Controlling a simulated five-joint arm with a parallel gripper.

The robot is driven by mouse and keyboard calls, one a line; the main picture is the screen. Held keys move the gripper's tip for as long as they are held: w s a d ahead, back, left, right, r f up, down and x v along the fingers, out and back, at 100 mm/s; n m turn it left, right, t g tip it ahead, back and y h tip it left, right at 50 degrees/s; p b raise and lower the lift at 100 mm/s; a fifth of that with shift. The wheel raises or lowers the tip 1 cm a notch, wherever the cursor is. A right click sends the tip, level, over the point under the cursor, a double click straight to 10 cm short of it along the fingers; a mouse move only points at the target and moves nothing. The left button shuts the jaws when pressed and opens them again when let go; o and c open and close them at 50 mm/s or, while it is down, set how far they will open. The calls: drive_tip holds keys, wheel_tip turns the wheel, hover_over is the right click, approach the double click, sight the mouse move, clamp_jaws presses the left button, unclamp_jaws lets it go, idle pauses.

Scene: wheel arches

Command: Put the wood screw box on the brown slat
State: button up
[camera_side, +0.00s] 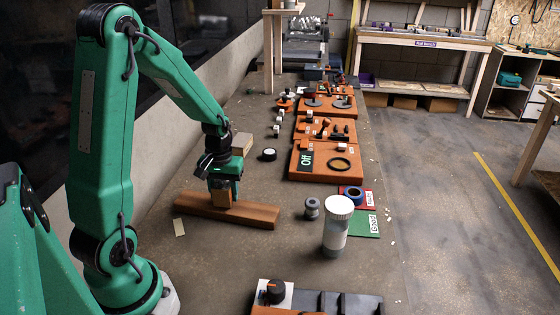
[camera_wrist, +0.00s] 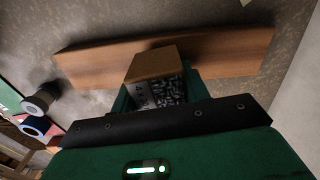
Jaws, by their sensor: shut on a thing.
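The brown slat (camera_side: 253,213) lies on the bench in front of my arm. It runs across the upper part of the wrist view (camera_wrist: 225,50). My gripper (camera_side: 223,188) points down at the slat's middle and is shut on the wood screw box (camera_side: 221,200). The box is small and brown, with a printed picture of screws on one side, seen in the wrist view (camera_wrist: 158,72). The box overlaps the slat in both views. Whether it touches the slat or hangs just above it, I cannot tell. My jaws hide part of the box.
A white-lidded jar (camera_side: 336,230) and a small grey spool (camera_side: 312,208) stand right of the slat. Red and green cards (camera_side: 366,224) lie beyond them, with a blue ring (camera_side: 353,195). Orange boards (camera_side: 325,162) fill the bench behind. A pale box (camera_side: 242,143) stands behind my gripper.

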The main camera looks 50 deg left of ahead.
sight(223, 184)
drive_tip(key=shift+f, duration=0.55)
drive_tip(key=shift+f, duration=0.15)
drive_tip(key=o, duration=1.1)
wheel_tip(223, 184, up, 12)
drive_tip(key=shift+r, duration=0.15)
drive_tip(key=shift+d, duration=0.1)
idle(0.3)
